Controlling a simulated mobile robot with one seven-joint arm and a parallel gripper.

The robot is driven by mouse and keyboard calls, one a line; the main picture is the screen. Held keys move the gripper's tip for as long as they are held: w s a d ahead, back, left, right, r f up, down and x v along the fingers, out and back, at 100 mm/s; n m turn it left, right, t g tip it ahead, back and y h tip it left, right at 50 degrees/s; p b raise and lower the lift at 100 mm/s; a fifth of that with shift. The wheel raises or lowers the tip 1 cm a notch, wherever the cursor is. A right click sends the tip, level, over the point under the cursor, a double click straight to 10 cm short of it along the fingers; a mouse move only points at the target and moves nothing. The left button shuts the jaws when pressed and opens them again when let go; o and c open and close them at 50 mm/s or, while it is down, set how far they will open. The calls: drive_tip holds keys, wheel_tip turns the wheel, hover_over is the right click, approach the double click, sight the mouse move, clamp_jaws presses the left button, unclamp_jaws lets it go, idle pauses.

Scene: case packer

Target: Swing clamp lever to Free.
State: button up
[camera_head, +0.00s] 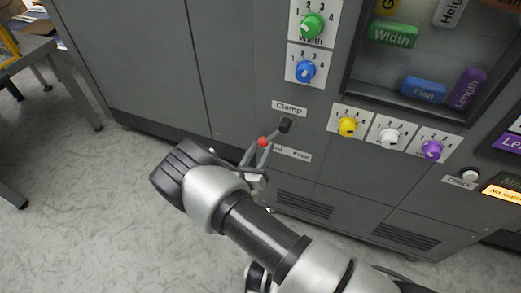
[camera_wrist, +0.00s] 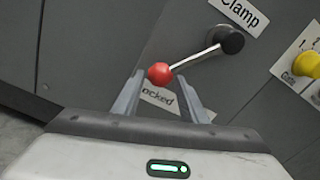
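The clamp lever is a metal rod with a red ball knob (camera_wrist: 160,73) and a dark round pivot (camera_wrist: 231,40) under the "Clamp" label (camera_wrist: 240,12). In the wrist view the rod slopes from the pivot down and left to the knob. In the head view the red knob (camera_head: 263,142) lies lower left of the pivot (camera_head: 286,124). My gripper (camera_wrist: 162,84) is open, one finger on each side of the knob; I cannot tell if either touches it. A label ending "ocked" (camera_wrist: 160,97) shows between the fingers. In the head view "Free" (camera_head: 301,155) reads to its right.
Green (camera_head: 312,25) and blue (camera_head: 306,70) dials sit above the lever. Yellow (camera_head: 348,127), white (camera_head: 389,136) and purple (camera_head: 431,150) knobs protrude to its right. A table (camera_head: 50,60) stands at far left.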

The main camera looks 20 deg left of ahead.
clamp_jaws()
drive_tip(key=s+d+n+p, duration=0.1)
drive_tip(key=d+n+p, duration=0.2)
drive_tip(key=d+n, duration=1)
drive_tip(key=shift+d+r+n, duration=0.15)
drive_tip(key=shift+r+n, duration=0.15)
drive_tip(key=shift+n, duration=0.2)
idle(0.3)
